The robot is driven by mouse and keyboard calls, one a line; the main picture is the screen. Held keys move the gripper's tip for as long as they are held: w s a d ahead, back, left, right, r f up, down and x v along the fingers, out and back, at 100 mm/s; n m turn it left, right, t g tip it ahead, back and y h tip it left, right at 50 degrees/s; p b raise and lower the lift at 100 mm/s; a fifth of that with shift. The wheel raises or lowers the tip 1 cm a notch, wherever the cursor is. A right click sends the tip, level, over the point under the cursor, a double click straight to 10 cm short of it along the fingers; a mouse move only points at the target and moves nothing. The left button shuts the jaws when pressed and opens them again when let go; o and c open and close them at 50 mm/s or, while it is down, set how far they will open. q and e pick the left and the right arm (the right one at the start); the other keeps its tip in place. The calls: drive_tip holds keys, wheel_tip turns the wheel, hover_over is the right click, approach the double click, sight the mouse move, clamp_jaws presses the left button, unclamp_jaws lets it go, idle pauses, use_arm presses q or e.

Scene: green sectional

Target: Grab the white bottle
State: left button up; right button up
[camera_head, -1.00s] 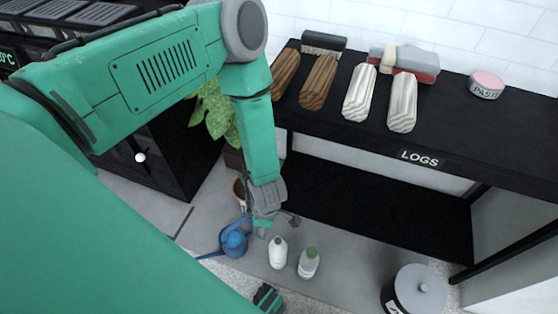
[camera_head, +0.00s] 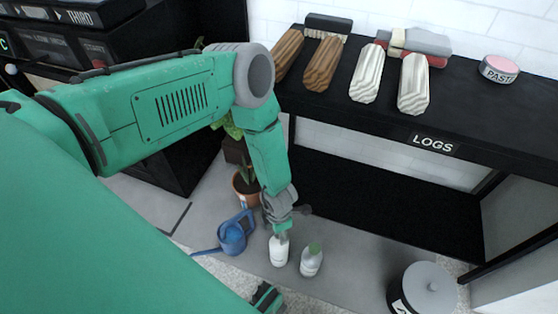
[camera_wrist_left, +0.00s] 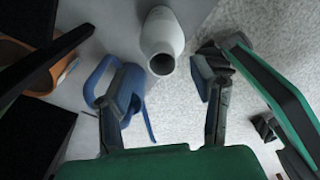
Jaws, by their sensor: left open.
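The white bottle (camera_head: 279,252) stands upright on the grey floor in the head view. In the left wrist view the white bottle (camera_wrist_left: 161,32) has its dark open mouth facing the camera. My left gripper (camera_head: 282,230) is just above it in the head view and covers part of its top. In the left wrist view my left gripper (camera_wrist_left: 165,85) is open and empty, its two fingers apart, with the bottle's mouth just beyond the gap between them. Whether a finger touches the bottle I cannot tell.
A green-capped bottle (camera_head: 312,262) stands close on the right. A blue watering can (camera_head: 232,238) and a potted plant (camera_head: 246,186) stand on the left. A lidded bin (camera_head: 425,290) is at lower right. The black table (camera_head: 460,118) with logs stands behind.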

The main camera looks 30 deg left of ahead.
sight(279, 249)
use_arm(q)
wheel_tip(279, 249, down, 4)
drive_tip(key=shift+d+f+b, duration=0.1)
drive_tip(key=shift+b, duration=0.95)
clamp_jaws()
